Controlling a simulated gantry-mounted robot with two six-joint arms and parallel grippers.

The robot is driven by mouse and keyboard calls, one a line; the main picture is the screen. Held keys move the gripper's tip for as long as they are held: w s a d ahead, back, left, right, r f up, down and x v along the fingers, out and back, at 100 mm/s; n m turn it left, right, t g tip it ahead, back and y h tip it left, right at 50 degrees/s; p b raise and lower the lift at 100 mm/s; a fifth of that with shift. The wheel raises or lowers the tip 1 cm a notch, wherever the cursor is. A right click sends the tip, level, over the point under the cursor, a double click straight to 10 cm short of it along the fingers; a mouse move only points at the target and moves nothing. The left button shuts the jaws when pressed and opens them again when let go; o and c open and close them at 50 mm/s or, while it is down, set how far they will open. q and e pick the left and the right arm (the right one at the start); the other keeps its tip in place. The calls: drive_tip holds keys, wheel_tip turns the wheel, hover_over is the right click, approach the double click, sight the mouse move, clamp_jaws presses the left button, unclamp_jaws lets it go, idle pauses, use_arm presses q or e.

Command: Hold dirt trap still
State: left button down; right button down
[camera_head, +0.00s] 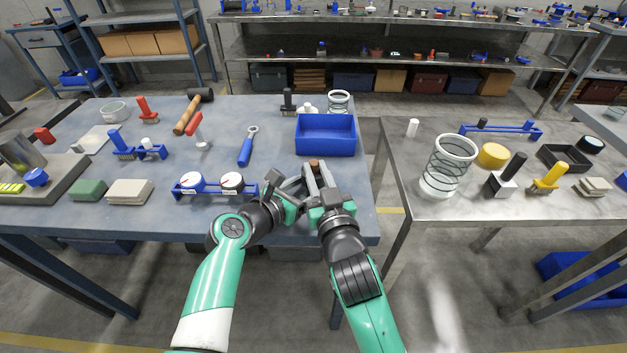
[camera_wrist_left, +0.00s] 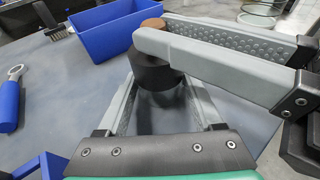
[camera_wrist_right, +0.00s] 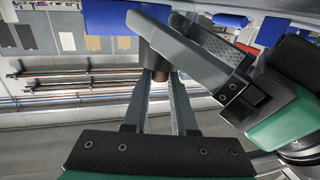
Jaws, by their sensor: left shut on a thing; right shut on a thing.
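The dirt trap appears to be the small dark cylinder with a brown end, held between both grippers. Its brown top (camera_head: 315,164) shows in the head view, just in front of the blue bin. In the left wrist view its dark body (camera_wrist_left: 155,72) sits between the left fingers, with the right fingers across its upper part. In the right wrist view the brown end (camera_wrist_right: 160,75) shows between the fingers. My left gripper (camera_head: 300,183) and my right gripper (camera_head: 317,180) are both shut on it, fingers crossing closely. Much of the part is hidden by the fingers.
A blue bin (camera_head: 325,136) stands right behind the grippers. A blue gauge holder (camera_head: 215,190) is close to the left, and a blue-handled wrench (camera_head: 246,150) lies behind it. A steel table (camera_head: 405,190) stands to the right, across a gap.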

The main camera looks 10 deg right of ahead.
use_arm(q)
drive_tip(key=shift+s+f, duration=0.1)
drive_tip(key=shift+f, duration=0.4)
use_arm(e)
drive_tip(key=shift+r, duration=0.35)
idle(0.5)
drive_tip(key=shift+r, duration=2.8)
use_arm(q)
drive_tip(key=shift+c, duration=1.4)
unclamp_jaws()
drive_tip(key=shift+o, duration=1.2)
drive_tip(key=shift+s+r, duration=0.1)
drive_tip(key=shift+o, duration=0.2)
drive_tip(key=shift+r, duration=0.15)
use_arm(e)
drive_tip(key=shift+s, duration=0.1)
